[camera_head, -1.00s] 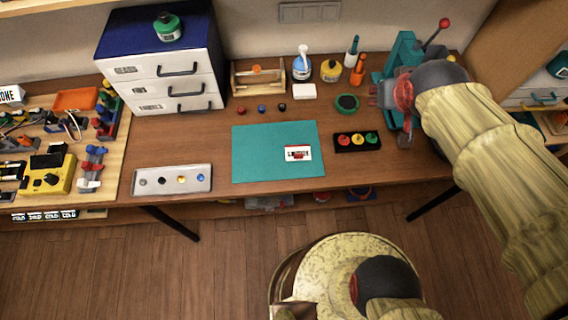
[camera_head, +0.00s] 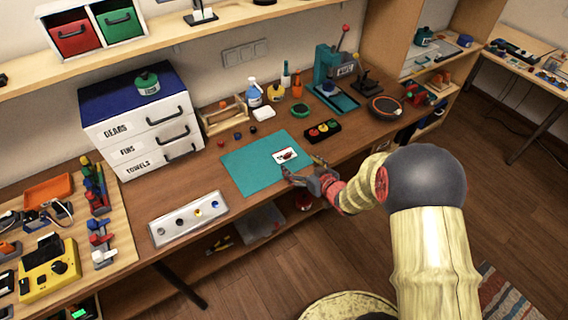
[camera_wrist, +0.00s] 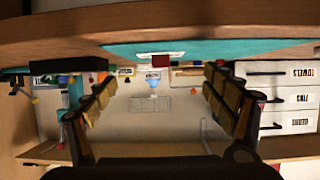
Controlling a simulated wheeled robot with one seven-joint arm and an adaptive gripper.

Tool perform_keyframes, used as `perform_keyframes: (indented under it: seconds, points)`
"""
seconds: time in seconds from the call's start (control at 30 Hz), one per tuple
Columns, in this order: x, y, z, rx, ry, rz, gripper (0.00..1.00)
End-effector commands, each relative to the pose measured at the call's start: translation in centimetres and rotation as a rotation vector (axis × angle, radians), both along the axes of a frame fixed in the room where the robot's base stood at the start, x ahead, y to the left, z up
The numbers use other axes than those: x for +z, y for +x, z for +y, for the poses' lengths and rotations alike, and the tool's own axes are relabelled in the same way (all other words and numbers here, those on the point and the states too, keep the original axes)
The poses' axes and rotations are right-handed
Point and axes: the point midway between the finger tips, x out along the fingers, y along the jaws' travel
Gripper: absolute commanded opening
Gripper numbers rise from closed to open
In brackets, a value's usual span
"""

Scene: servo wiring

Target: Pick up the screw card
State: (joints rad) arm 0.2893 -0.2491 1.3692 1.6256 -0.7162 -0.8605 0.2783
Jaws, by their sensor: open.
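The screw card (camera_head: 285,155) is a small white card with a dark and red print. It lies flat on the right part of the teal mat (camera_head: 248,174). In the wrist view, which is upside down, the card (camera_wrist: 160,57) shows edge-on, roughly centred between the fingers. My gripper (camera_head: 302,168) is open and empty at the front edge of the table, just in front of the card and apart from it. Its two spread fingers also frame the wrist view (camera_wrist: 158,92).
A black block with coloured buttons (camera_head: 323,130) sits behind and right of the card. A silver tray (camera_head: 188,219) lies left of the mat. A white drawer cabinet (camera_head: 145,130), bottles and a teal press (camera_head: 335,80) stand at the back. The mat's left part is bare.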

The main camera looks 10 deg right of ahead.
Motion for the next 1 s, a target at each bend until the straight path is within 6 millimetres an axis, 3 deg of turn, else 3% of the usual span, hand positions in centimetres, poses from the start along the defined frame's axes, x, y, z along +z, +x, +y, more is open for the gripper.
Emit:
perform_keyframes:
  seconds: [0.53,0.87,1.0]
  points:
    - [-2.1,5.9,2.0,0.000,-0.001,0.002,0.86]
    - [-2.1,6.4,2.1,-0.001,-0.001,0.002,0.85]
    - [-2.1,6.4,2.1,-0.001,-0.001,0.002,0.77]
